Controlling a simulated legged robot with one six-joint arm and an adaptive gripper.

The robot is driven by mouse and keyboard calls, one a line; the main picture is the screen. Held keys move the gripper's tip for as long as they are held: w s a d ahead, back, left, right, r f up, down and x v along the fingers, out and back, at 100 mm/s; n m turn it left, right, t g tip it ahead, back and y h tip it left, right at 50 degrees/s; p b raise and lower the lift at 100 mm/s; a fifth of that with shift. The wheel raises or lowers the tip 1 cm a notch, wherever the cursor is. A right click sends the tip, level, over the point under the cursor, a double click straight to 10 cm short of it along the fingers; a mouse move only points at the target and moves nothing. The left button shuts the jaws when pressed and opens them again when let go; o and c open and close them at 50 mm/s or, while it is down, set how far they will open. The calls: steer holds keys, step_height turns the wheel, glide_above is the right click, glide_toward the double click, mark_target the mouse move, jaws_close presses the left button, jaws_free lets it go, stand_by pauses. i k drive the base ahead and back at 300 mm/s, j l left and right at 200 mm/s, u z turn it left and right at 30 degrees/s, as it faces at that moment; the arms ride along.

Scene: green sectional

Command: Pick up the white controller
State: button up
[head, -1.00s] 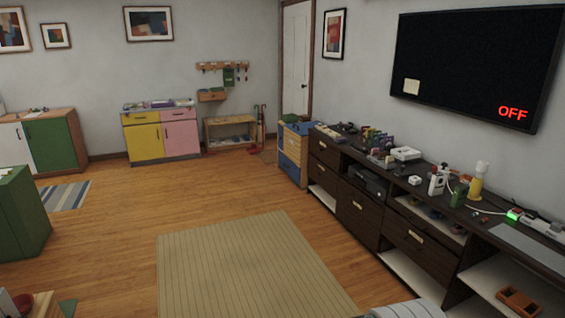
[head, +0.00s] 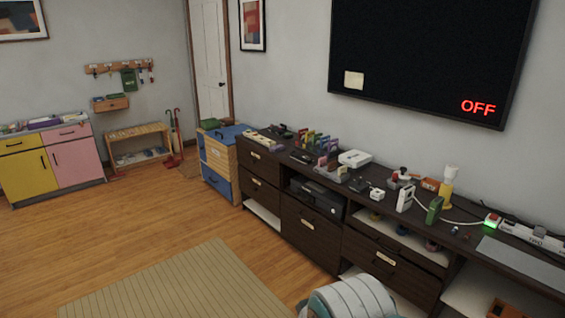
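Several small white items stand on the dark wooden TV stand (head: 318,240), and I cannot tell for sure which is the white controller. A small white item (head: 377,194) lies near the front edge of the top. A white upright handheld-like item (head: 405,198) stands to its right. A flat white box (head: 355,158) sits farther back. My gripper's fingers do not show.
A green handheld-like item (head: 434,210), a yellow-and-white lamp-like item (head: 447,187) and a power strip (head: 530,236) crowd the right part of the top. A dark console (head: 316,196) fills an open shelf. A beige rug (head: 180,285) lies on open wooden floor at left.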

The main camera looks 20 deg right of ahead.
mark_target(406, 195)
steer(key=i+z, duration=0.3)
steer(key=i, duration=0.2)
steer(key=i+j+z, duration=0.1)
steer(key=i+z, duration=0.15)
steer(key=i, duration=0.25)
steer(key=i+j+z, duration=0.3)
steer(key=i, duration=0.2)
steer(key=i+z, duration=0.45)
steer(key=i+j+z, duration=0.25)
steer(key=z, duration=0.25)
steer(key=i+j+z, duration=0.3)
steer(key=z, duration=0.15)
steer(key=i+j+z, duration=0.2)
steer(key=j, duration=0.15)
